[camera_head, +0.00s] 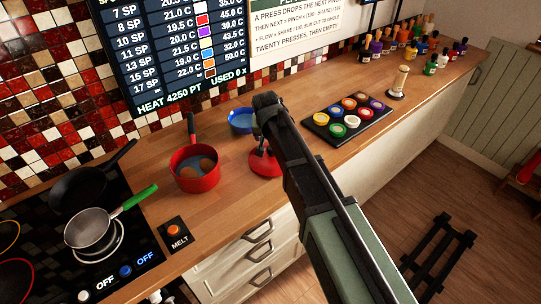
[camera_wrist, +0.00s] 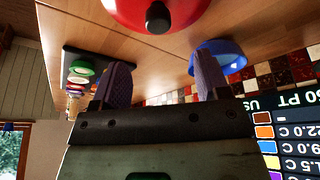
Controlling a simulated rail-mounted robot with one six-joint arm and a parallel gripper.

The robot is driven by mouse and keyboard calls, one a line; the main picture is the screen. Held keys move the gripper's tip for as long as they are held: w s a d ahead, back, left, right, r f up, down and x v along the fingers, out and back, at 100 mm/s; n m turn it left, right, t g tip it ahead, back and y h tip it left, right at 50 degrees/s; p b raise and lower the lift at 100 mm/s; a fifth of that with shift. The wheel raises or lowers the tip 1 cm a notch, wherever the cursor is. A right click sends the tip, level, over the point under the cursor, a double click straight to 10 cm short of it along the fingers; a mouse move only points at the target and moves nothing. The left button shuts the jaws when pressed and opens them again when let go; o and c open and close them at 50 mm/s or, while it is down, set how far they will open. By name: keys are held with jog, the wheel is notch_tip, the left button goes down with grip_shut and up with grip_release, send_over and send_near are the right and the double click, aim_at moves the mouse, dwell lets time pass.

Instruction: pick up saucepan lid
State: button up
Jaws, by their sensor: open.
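The red saucepan lid (camera_head: 262,167) lies on the wooden counter, right of the red saucepan (camera_head: 194,180), and my arm hides part of it. In the wrist view, the red lid (camera_wrist: 190,10) with its black knob (camera_wrist: 158,18) shows at the top edge, cut off by the frame. My gripper (camera_wrist: 160,64) is open, its two dark purple fingers apart with nothing between them. The fingers are close to the lid and do not visibly hold it. In the head view, the fingertips are mostly hidden by my arm.
A blue bowl (camera_head: 241,121) stands behind the lid, near the right finger in the wrist view. A black tray (camera_head: 321,126) of colored pots is to the right. A hob with a black pan (camera_head: 85,187) and a green-handled sieve (camera_head: 90,227) is left. Bare counter lies between.

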jog(key=shift+m, duration=0.4)
jog(key=b+x, duration=1)
jog(key=x, duration=0.1)
jog(key=shift+w+d, duration=0.1)
jog(key=shift+w, duration=0.05)
jog(key=shift+r, duration=0.2)
jog(key=shift+c, duration=0.2)
jog(key=c, duration=1.1)
jog(key=shift+r, duration=0.15)
notch_tip(320, 180, up, 20)
jog(key=p, duration=2)
